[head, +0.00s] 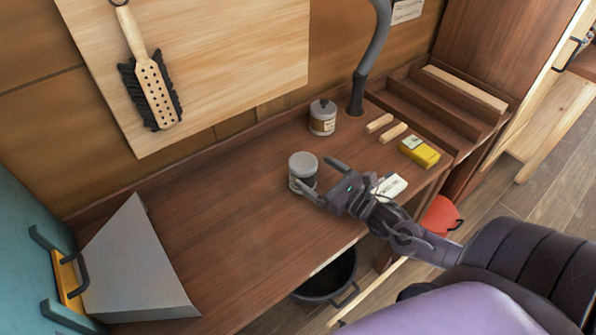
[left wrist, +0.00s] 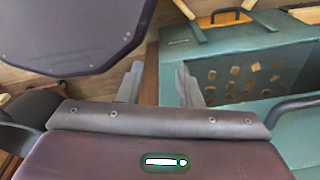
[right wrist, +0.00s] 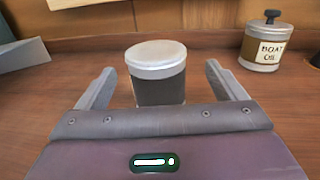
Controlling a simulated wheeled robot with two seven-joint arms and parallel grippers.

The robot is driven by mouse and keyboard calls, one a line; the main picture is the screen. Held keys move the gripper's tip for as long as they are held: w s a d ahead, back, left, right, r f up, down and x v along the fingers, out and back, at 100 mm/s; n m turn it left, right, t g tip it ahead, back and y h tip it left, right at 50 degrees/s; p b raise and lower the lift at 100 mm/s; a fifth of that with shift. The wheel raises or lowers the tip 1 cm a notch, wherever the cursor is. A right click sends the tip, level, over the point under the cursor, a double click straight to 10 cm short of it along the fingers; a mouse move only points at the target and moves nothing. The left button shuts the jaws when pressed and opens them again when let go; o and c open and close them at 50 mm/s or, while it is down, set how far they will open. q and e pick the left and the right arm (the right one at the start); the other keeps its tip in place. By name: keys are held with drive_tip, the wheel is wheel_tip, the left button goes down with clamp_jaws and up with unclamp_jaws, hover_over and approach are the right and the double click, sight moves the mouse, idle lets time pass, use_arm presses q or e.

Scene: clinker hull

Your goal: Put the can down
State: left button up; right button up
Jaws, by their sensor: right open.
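The can (head: 302,172), dark grey with a pale lid, stands upright on the wooden bench (head: 230,225). In the right wrist view the can (right wrist: 158,82) shows between the fingers, with a gap on both sides; its base is hidden by my gripper. My right gripper (head: 314,175) is open, low over the bench at the can's right side, one finger crossing in front of the can's lower part. My left gripper (left wrist: 160,82) shows only in its own wrist view, its fingers apart with nothing between them, away from the can.
A boat oil tin (head: 322,118) stands behind the can. Two wooden blocks (head: 386,127), a yellow box (head: 419,152) and a white card (head: 391,186) lie to the right. A grey wedge-shaped piece (head: 135,265) is at left. The bench's middle is clear. A dark bucket (head: 330,285) is below its front edge.

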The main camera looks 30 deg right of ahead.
sight(302, 162)
drive_tip(key=shift+w+r, duration=0.1)
drive_tip(key=shift+r, duration=0.1)
drive_tip(key=shift+p+x, duration=0.65)
drive_tip(key=shift+x, duration=0.55)
drive_tip(key=shift+w+a+f+p, duration=0.15)
drive_tip(key=shift+w+a, duration=0.15)
drive_tip(key=shift+w, duration=0.35)
drive_tip(key=shift+w+a+f+p, duration=0.15)
drive_tip(key=shift+w+a, duration=0.15)
drive_tip(key=shift+w, duration=0.4)
drive_tip(key=c, duration=0.9)
drive_tip(key=shift+r, duration=0.1)
drive_tip(key=c, duration=0.6)
use_arm(q)
drive_tip(key=s+r, duration=0.1)
drive_tip(key=s, duration=0.2)
drive_tip(key=shift+r, duration=0.35)
use_arm(e)
drive_tip(key=shift+w+r, duration=0.1)
drive_tip(key=shift+r, duration=0.05)
